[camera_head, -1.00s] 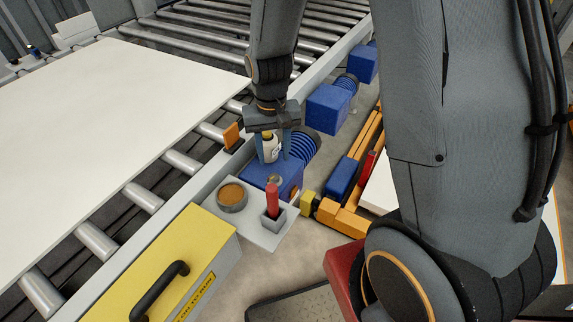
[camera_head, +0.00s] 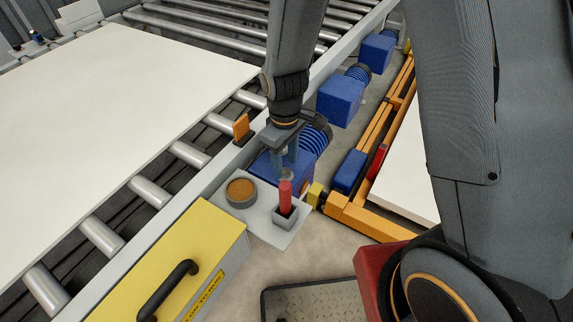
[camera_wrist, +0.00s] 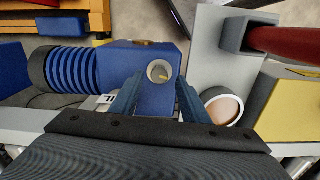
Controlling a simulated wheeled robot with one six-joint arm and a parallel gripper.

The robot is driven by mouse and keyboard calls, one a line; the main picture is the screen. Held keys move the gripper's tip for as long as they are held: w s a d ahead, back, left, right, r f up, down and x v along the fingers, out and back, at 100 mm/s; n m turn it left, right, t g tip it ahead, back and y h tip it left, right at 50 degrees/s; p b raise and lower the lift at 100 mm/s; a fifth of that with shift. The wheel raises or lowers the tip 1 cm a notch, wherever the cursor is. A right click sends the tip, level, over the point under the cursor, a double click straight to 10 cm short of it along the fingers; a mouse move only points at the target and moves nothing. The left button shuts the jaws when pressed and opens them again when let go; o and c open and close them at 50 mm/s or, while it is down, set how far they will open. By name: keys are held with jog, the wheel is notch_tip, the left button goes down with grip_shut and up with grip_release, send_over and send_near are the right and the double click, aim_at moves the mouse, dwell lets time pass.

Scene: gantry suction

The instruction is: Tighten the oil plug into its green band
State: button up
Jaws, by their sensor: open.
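My gripper (camera_head: 284,160) is open and points down over the near end of the blue gearbox (camera_head: 263,165). In the wrist view, its two blue-grey fingers (camera_wrist: 159,88) stand apart. A round grey piece (camera_wrist: 159,70) with a yellowish mark inside sits on the blue housing, just past and between the fingertips; it may be the oil plug. I cannot tell whether the fingers touch it. In the head view it shows partly (camera_head: 286,174), behind the red handle. I cannot make out a green band.
A grey plate beside the gearbox bears a round cup (camera_head: 241,192) with brown contents and a red handle (camera_head: 285,197) in a square socket. A yellow box (camera_head: 175,262) stands nearer. A roller conveyor with a white board (camera_head: 120,90) is left; an orange frame (camera_head: 365,226) is right.

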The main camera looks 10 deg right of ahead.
aim_at(285, 171)
jog(key=shift+f, duration=1.1)
jog(key=c, duration=1.1)
jog(key=shift+o, duration=0.2)
jog(key=shift+m+p, duration=0.6)
jog(key=shift+m, duration=0.3)
jog(key=shift+m+p, duration=0.45)
jog(key=shift+m, duration=1.25)
jog(key=o, duration=1.1)
jog(key=shift+c, duration=0.2)
jog(key=shift+r, duration=0.15)
jog(key=shift+r+b, duration=0.6)
jog(key=shift+r, duration=3.15)
